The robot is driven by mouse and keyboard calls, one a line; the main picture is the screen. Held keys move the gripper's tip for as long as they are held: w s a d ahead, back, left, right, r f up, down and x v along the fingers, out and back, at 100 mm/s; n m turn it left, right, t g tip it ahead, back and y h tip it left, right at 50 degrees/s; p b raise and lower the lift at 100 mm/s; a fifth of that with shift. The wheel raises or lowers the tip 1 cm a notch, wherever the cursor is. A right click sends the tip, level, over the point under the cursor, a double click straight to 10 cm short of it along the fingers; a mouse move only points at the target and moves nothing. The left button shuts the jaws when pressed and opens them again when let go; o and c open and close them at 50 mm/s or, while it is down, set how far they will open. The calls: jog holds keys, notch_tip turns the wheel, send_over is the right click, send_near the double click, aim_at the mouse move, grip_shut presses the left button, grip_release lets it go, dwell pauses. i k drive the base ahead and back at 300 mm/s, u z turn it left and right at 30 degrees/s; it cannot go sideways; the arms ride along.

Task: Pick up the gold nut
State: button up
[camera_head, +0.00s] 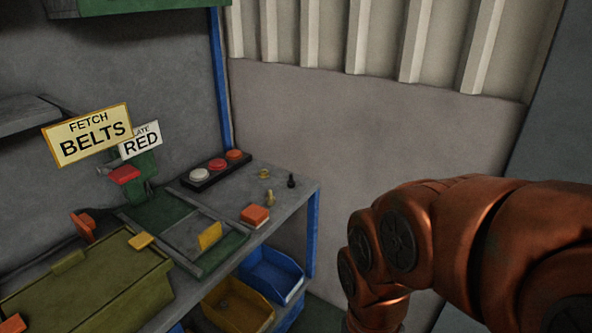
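A small gold piece (264,173) that looks like the gold nut lies near the back right of the grey workbench (300,190). A gold bolt-like piece (270,197) stands just in front of it, and a small black bolt-like piece (291,181) is to its right. These are small, so their exact shapes are hard to tell. My copper-coloured arm fills the right side, apart from the bench. My gripper is out of view.
A button box (218,169) stands behind and left of the gold pieces. An orange-red block (255,216) sits in front of them. A green crate (95,290) is at front left. A yellow bin (238,303) and a blue bin (270,273) are below the bench.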

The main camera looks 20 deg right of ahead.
aim_at(264, 173)
jog(key=u, duration=0.3)
jog(key=i, duration=1.25)
jog(key=u, duration=0.4)
